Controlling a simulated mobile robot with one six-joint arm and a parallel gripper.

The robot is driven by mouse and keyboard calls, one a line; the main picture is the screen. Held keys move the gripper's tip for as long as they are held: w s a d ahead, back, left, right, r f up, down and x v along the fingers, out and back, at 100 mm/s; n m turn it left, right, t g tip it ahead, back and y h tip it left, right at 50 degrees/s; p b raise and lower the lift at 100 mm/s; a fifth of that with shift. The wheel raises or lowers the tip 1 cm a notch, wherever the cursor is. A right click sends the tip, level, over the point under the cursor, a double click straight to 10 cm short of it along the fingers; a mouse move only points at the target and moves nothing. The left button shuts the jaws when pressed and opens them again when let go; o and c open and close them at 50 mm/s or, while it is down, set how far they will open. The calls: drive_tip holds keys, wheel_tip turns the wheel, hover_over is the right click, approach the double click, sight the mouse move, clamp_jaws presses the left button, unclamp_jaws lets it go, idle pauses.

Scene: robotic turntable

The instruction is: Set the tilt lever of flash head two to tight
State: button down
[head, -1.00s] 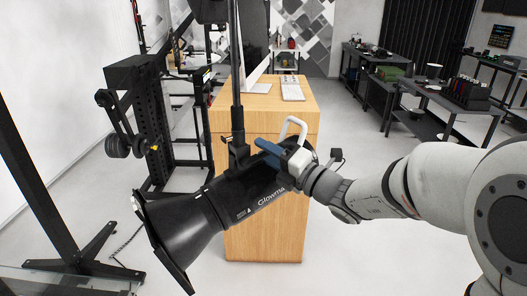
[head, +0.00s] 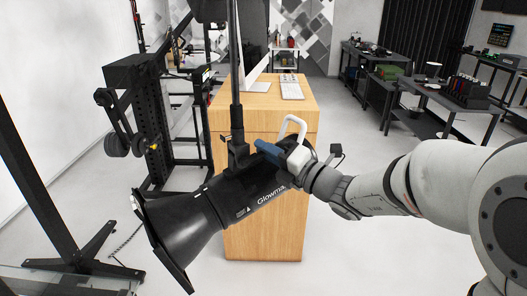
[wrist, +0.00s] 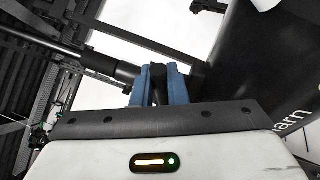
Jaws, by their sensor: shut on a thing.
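The flash head (head: 205,212) is a black cylinder with a flared front and white lettering. It hangs tilted from a dark vertical pole (head: 237,110), front end low at the left. Its body also shows at the right of the wrist view (wrist: 265,60). My gripper (head: 262,150) is at the bracket (head: 238,156) between pole and flash head. In the wrist view, its blue fingers (wrist: 158,85) are closed around a black tilt lever (wrist: 157,72). The head view hides the lever behind the fingers. I see no number or lever marking.
A wooden desk (head: 265,220) with a monitor and keyboard stands behind the flash head. A black rack (head: 150,120) and stand (head: 50,200) are at the left. Dark benches (head: 440,110) stand at the back right. Grey floor is open between desk and benches.

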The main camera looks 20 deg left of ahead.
drive_tip(key=shift+r+n, duration=0.2)
drive_tip(key=shift+n, duration=0.2)
drive_tip(key=c, duration=1.5)
unclamp_jaws()
drive_tip(key=shift+o, duration=0.2)
drive_tip(key=b+v, duration=0.1)
drive_tip(key=v, duration=0.7)
drive_tip(key=shift+b, duration=0.4)
drive_tip(key=shift+a, duration=0.1)
